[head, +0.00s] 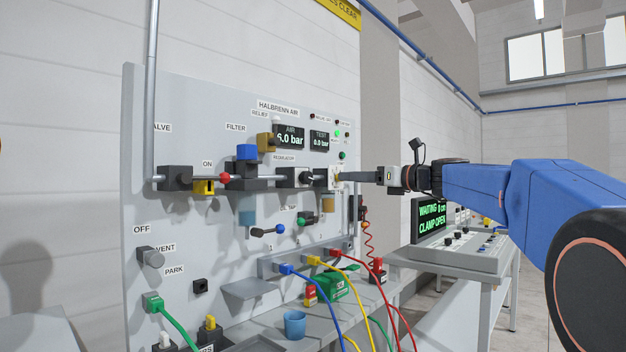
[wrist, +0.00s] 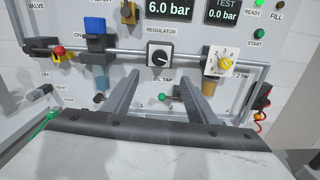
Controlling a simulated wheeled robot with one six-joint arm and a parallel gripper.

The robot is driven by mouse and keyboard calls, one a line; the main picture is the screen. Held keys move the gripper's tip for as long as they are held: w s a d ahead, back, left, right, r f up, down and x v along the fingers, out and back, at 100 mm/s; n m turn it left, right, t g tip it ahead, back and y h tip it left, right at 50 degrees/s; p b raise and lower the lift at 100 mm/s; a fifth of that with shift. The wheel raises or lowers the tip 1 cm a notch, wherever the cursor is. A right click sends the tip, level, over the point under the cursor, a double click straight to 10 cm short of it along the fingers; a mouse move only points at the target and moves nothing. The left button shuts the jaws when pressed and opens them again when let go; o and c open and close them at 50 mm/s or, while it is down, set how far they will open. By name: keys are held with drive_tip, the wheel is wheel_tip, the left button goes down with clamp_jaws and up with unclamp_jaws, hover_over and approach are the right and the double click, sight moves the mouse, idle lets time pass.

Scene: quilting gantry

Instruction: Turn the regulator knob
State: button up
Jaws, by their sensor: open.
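The regulator knob (wrist: 160,58) is black with a white pointer mark, on a pale square plate under the REGULATOR label in the wrist view. In the head view the knob (head: 306,177) sits on the pipe left of my gripper. My gripper (head: 342,176) is open and reaches in from the right, pointing at the panel. In the wrist view its fingers (wrist: 161,72) are spread with nothing between them, and the knob shows ahead, just beyond the tips. The AIR display (head: 290,138) reads 6.0 bar and the TEST display (head: 320,141) reads 0.0 bar.
A blue-topped filter (wrist: 95,40) and a red-tipped valve lever (wrist: 58,52) are left. The oil tap lever (wrist: 176,97) is below. Cables (head: 345,285) hang lower down.

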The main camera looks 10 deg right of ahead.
sight(309, 178)
drive_tip(key=x, duration=1.6)
drive_tip(key=shift+w+a+f, duration=0.1)
drive_tip(key=shift+c, duration=0.7)
drive_tip(key=c, duration=0.9)
